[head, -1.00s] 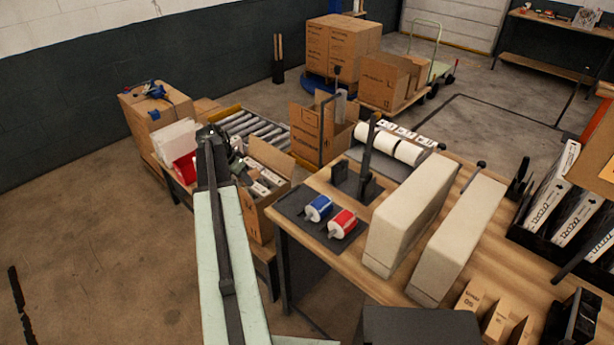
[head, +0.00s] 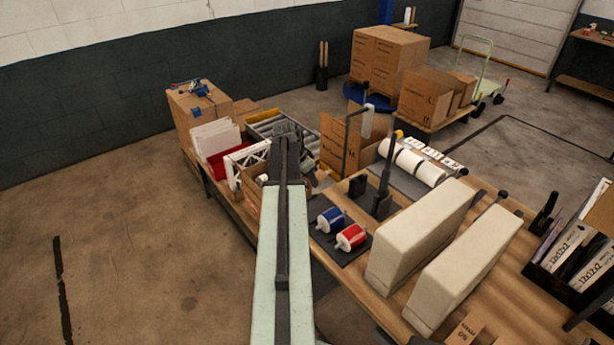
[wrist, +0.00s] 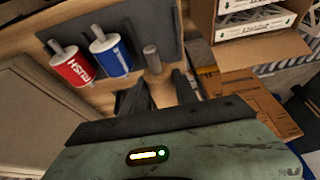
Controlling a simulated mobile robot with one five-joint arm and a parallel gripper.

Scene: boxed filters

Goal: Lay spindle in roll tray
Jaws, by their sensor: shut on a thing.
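In the wrist view, my gripper (wrist: 160,82) has its two dark fingers around a short grey cylinder (wrist: 152,58), which appears to be the spindle. It points away from my palm, and its lower end is hidden. In the head view, my gripper (head: 290,140) is raised in front of the conveyor, left of the workbench; its fingertips and the spindle are hidden there.
Blue (head: 331,219) and red (head: 351,237) rolls lie on a dark mat (head: 362,252) at the bench's near left. Two tall beige blocks (head: 425,230) stand right of them. A black post (head: 386,172) rises behind the mat. An open carton (head: 337,145) stands behind my gripper.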

